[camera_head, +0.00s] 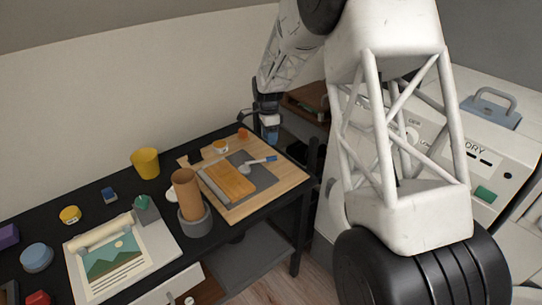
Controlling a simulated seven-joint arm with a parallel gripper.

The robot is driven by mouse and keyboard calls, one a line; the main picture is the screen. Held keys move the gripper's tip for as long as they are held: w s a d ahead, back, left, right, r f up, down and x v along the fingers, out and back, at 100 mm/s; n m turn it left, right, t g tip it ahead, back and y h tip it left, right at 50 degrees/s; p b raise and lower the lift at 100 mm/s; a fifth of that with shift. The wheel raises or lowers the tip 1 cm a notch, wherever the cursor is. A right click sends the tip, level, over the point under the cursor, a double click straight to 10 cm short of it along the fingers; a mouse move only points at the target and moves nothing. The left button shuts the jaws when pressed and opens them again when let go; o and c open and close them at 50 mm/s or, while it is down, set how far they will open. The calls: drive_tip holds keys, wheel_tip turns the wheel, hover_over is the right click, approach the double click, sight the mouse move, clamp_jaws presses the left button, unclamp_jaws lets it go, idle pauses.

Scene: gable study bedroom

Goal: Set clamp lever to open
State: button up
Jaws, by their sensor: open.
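A wooden board (282,183) lies at the right end of the black desk. On it are a dark grey plate (241,160) and a flat wooden block (230,181). A small pale lever-like piece with a blue end (262,160) lies over the plate; it looks like the clamp lever, but I cannot tell its setting. My gripper (269,136) points down at the board's far edge, behind the lever piece and apart from it. It is open and looks empty; its fingers are small and dark in this view.
A brown cylinder in a grey holder (194,215), a yellow cup (145,162) and a printed sheet (118,262) are further left. A white panelled machine (470,150) stands right, partly behind my arm.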

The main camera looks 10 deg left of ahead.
drive_tip(key=shift+f, duration=0.2)
idle(0.3)
drive_tip(key=shift+s+d+f, duration=0.1)
drive_tip(key=shift+s+f, duration=0.1)
drive_tip(key=shift+f, duration=1.05)
drive_tip(key=shift+s+d+f, duration=0.1)
drive_tip(key=shift+s+f, duration=0.15)
drive_tip(key=shift+f, duration=0.95)
drive_tip(key=shift+s+f, duration=0.2)
drive_tip(key=shift+f, duration=1.05)
clamp_jaws()
